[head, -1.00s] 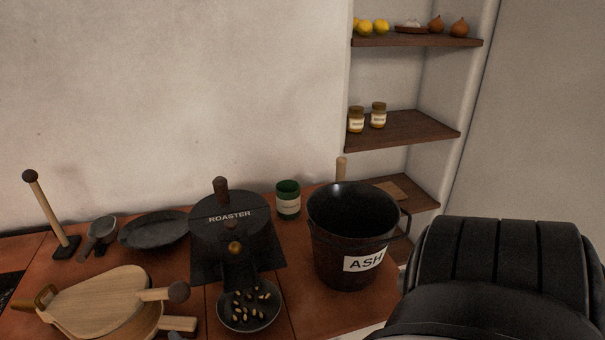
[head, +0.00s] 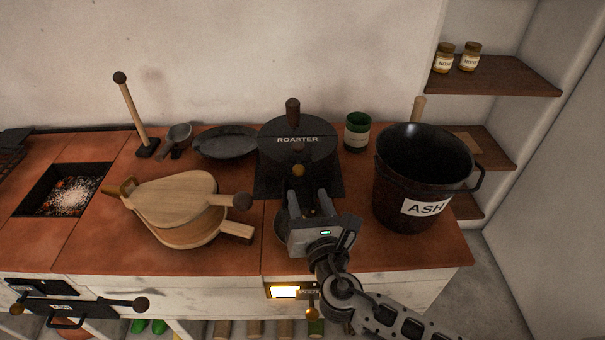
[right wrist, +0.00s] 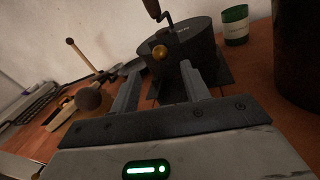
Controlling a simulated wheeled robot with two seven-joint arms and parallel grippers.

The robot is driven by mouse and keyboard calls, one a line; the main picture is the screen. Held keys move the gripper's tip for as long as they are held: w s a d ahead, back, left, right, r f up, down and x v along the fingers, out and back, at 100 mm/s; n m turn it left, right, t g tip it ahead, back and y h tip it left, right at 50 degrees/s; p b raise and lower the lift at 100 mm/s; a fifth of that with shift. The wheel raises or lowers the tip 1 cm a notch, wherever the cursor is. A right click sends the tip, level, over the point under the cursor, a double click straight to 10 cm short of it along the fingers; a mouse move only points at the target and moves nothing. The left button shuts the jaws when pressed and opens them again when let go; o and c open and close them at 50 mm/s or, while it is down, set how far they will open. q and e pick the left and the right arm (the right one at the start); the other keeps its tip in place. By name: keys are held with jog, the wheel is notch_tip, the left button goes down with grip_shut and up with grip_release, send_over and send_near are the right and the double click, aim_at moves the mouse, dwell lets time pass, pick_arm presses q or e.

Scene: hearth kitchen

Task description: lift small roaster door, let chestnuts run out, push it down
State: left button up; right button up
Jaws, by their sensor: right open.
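The black roaster (head: 297,141) stands at the back of the counter, its label facing me. A round brass knob (head: 298,170) is on its front; it also shows in the right wrist view (right wrist: 160,52). I cannot tell how the small door behind it stands. My right gripper (head: 309,196) is open and empty in front of the roaster, pointing at it. In the right wrist view the knob appears between and beyond the fingertips (right wrist: 158,72), apart from them. A dark bowl (head: 281,226) below the roaster's front is mostly hidden by the gripper, with its chestnuts. My left gripper is out of view.
The black ash bucket (head: 390,197) stands close right of my right gripper. Wooden bellows (head: 172,202) lie to the left. A dark pan (head: 226,142) and a green jar (head: 357,133) flank the roaster. A hot ember opening (head: 66,195) is far left.

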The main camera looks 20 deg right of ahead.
aim_at(300, 175)
jog(key=w, duration=0.7)
jog(key=shift+d, duration=0.3)
